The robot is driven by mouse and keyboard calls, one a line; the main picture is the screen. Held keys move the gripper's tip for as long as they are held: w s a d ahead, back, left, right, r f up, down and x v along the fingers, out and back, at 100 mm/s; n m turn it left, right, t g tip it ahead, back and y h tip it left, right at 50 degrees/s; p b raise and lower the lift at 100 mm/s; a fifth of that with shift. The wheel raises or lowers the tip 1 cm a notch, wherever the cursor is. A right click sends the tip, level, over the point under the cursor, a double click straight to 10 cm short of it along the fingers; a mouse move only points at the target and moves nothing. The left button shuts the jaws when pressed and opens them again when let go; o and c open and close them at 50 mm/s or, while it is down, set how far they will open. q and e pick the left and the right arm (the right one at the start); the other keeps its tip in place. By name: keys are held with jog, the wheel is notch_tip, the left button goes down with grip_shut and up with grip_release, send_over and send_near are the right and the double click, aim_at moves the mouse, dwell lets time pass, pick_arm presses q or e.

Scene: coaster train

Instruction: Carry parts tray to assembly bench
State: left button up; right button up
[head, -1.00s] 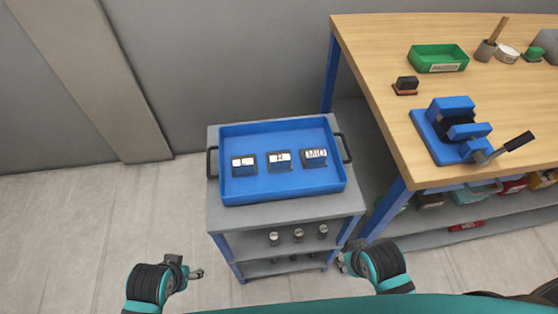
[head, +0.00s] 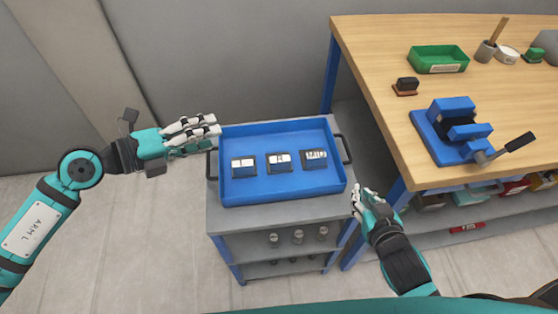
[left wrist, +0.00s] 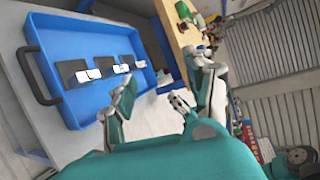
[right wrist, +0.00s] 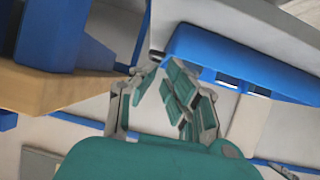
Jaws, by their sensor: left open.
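The blue parts tray (head: 282,197) lies flat on a grey cart, with a black handle on each short side. My left gripper (head: 212,130) is open and empty, just outside the tray's left back corner, above the left handle (head: 211,164). The tray also shows in the left wrist view (left wrist: 75,118), apart from the fingers. My right gripper (head: 358,194) is beside the cart's front right corner, below and in front of the right handle (head: 347,149). Its fingers look parted and empty in the right wrist view (right wrist: 160,70).
The wooden assembly bench (head: 420,173) stands to the right of the cart (head: 285,221). On it are a blue vise (head: 450,130), a green bin (head: 438,59) and a small dark block (head: 406,86). Its front left area is bare. A wall stands behind the cart.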

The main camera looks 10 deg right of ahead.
pick_arm(q)
jog(key=w+a+f+g+y, duration=0.1)
jog(key=a+f+y, duration=0.5)
jog(key=a, duration=0.5)
jog(key=shift+w+a+f+m+g+y, duration=0.3)
jog(key=shift+w+f+m+y, duration=0.1)
jog(key=shift+y, duration=0.1)
pick_arm(e)
jog(key=shift+w+a+r+t+y, duration=0.2)
jog(key=shift+w+a+r+t, duration=0.05)
jog(key=shift+r+t, duration=0.15)
jog(key=shift+w+a+r+t+y, duration=0.2)
jog(key=shift+w+a+r+t, duration=0.05)
jog(key=shift+r+t, duration=0.15)
pick_arm(q)
jog(key=x, duration=1.7)
jog(key=shift+d+f, duration=0.15)
jog(key=shift+d, duration=0.15)
pick_arm(e)
send_near(337, 150)
jog(key=x, duration=1)
